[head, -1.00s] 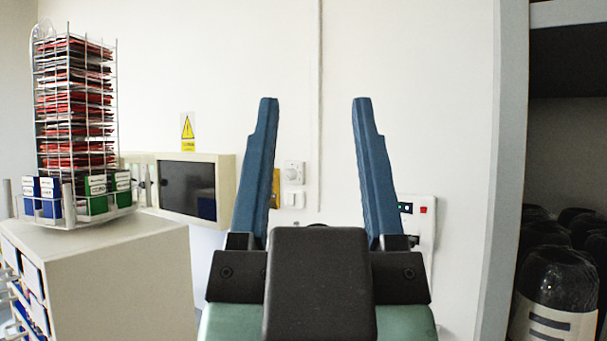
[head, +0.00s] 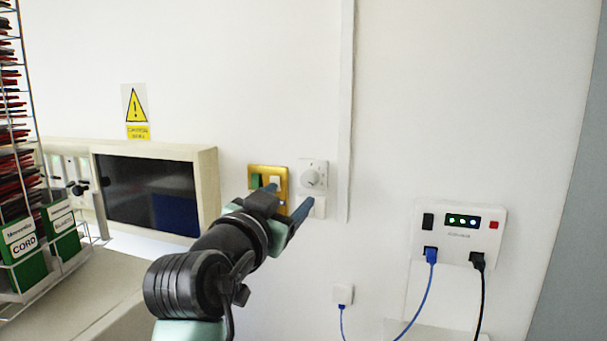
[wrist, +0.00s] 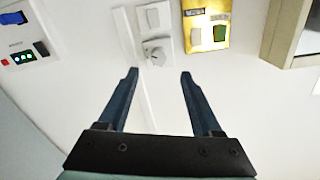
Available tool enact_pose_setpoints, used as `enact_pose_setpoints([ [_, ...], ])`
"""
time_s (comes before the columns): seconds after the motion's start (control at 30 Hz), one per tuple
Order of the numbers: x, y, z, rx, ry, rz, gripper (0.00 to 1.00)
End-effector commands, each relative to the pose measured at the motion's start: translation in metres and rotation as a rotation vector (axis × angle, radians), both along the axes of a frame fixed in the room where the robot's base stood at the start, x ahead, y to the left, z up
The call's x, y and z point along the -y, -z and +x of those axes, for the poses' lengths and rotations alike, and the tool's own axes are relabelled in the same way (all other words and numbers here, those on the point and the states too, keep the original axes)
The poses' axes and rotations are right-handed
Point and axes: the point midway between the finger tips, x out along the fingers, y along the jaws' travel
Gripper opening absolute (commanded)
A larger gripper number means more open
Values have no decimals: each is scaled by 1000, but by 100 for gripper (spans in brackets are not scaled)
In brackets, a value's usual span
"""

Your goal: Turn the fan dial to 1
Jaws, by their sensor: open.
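The fan dial (head: 312,178) is a round white knob on a white wall plate, right of a brass switch plate. In the wrist view the dial (wrist: 157,53) shows upside down, just beyond and between the fingertips. The direction of its pointer and any numbers are too small to read. My gripper (head: 290,196) is open and empty, reaching toward the wall just below and left of the dial in the head view. Its two blue fingers also show in the wrist view (wrist: 160,72), apart from the dial.
The brass plate (head: 268,184) carries a green and a white switch. A white switch plate (head: 319,208) sits under the dial. A vertical trunking strip (head: 346,110) runs right of it. A socket box (head: 458,232) with cables is further right, a dark-fronted cabinet (head: 148,193) left.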

Motion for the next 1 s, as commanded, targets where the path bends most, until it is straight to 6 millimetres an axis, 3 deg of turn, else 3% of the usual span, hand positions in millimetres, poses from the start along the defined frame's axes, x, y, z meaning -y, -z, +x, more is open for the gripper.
enact_pose_setpoints([
  [0.2,13,-4,37,-2,-1,1,66],
  [0.5,24,-3,73,1,0,0,66],
  [1.0,27,0,83,2,-3,0,66],
])
